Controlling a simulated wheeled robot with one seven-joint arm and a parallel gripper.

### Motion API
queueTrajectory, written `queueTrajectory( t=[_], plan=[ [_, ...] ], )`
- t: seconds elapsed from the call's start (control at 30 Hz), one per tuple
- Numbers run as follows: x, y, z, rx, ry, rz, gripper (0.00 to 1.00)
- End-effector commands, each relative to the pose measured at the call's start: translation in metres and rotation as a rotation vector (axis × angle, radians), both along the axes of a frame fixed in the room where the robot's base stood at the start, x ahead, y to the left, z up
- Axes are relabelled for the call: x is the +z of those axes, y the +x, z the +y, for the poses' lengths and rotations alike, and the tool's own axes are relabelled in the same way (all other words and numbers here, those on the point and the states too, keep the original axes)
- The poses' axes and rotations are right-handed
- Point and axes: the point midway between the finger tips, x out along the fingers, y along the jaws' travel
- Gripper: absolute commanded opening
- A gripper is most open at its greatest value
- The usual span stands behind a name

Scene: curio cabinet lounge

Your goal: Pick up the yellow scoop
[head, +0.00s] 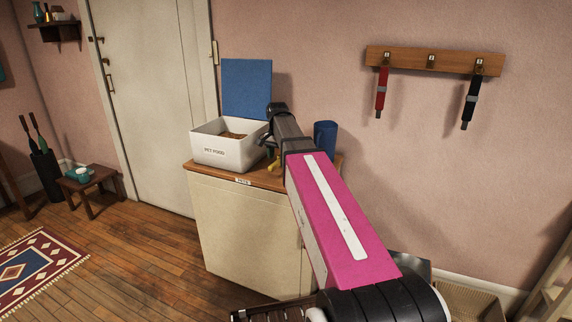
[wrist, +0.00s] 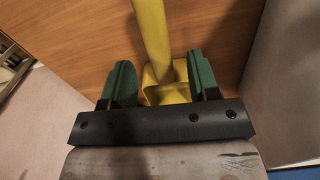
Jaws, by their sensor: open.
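The yellow scoop (wrist: 152,35) lies on the wooden top of the cabinet (wrist: 80,25). In the wrist view its handle runs up to the top edge, and its scoop end sits between the two green fingers of my gripper (wrist: 161,78). The fingers are open, one on each side, with a visible gap at the left; contact at the right cannot be told. In the head view only a small yellow part of the scoop (head: 273,165) shows below my gripper (head: 267,145); my arm hides the rest.
A white pet food box (head: 222,152) with its blue lid (head: 246,90) raised stands just left of my gripper. A blue cylinder (head: 325,138) stands to the right, behind my arm. Leashes hang from a wall rack (head: 432,61).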

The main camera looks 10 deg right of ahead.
Motion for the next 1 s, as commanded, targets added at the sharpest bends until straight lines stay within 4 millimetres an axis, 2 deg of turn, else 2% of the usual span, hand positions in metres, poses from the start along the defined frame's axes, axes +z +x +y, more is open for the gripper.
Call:
queueTrajectory(
  t=[0.27,0.6,0.83,0.87,1.0],
  plan=[
    [-0.018,0.001,-0.001,0.000,0.000,0.000,0.55],
    [-0.056,0.003,-0.003,0.000,0.000,0.000,0.55],
    [-0.058,0.003,-0.003,0.000,0.000,-0.001,0.55],
    [-0.058,0.003,-0.003,0.000,0.000,-0.001,0.49],
    [-0.058,0.003,-0.003,0.001,0.000,-0.001,0.03]
  ],
)
